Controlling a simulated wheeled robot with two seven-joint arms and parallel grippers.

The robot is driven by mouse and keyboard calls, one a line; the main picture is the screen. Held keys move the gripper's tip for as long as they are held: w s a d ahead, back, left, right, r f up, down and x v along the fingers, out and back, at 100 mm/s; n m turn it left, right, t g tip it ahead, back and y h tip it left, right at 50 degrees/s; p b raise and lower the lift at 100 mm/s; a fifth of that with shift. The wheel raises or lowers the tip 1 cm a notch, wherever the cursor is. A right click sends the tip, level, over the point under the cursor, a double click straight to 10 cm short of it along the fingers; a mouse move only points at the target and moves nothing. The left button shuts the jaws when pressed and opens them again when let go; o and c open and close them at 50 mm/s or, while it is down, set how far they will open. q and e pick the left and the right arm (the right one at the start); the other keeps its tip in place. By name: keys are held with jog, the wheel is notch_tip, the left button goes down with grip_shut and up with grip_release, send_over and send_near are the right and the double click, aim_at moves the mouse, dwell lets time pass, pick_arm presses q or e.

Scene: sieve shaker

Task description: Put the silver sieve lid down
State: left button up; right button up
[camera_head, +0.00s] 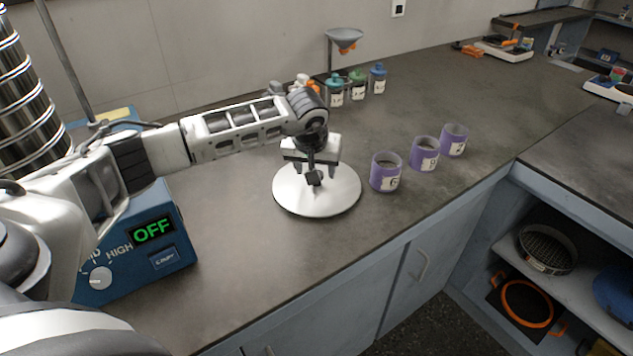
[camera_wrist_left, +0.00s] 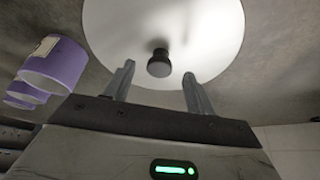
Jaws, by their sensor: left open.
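The silver sieve lid (camera_head: 335,203) is a round pale disc lying flat on the dark countertop, left of the purple cups. In the left wrist view the lid (camera_wrist_left: 205,40) shows its black knob (camera_wrist_left: 159,64) at its middle. My left gripper (camera_head: 314,178) is above the lid by the knob. In the left wrist view its two fingers (camera_wrist_left: 155,85) are spread with the knob in line with the gap, not gripped. My right gripper is not in view.
Three purple labelled cups (camera_head: 386,173) stand right of the lid, near the counter's front edge. A blue shaker box (camera_head: 160,262) reading OFF stands at left. Lidded jars (camera_head: 357,88) and a funnel stand (camera_head: 344,38) are behind.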

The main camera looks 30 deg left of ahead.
pick_arm(q)
jog(key=shift+x, duration=0.85)
jog(key=c, duration=1.1)
grip_shut()
jog(key=shift+r, duration=0.15)
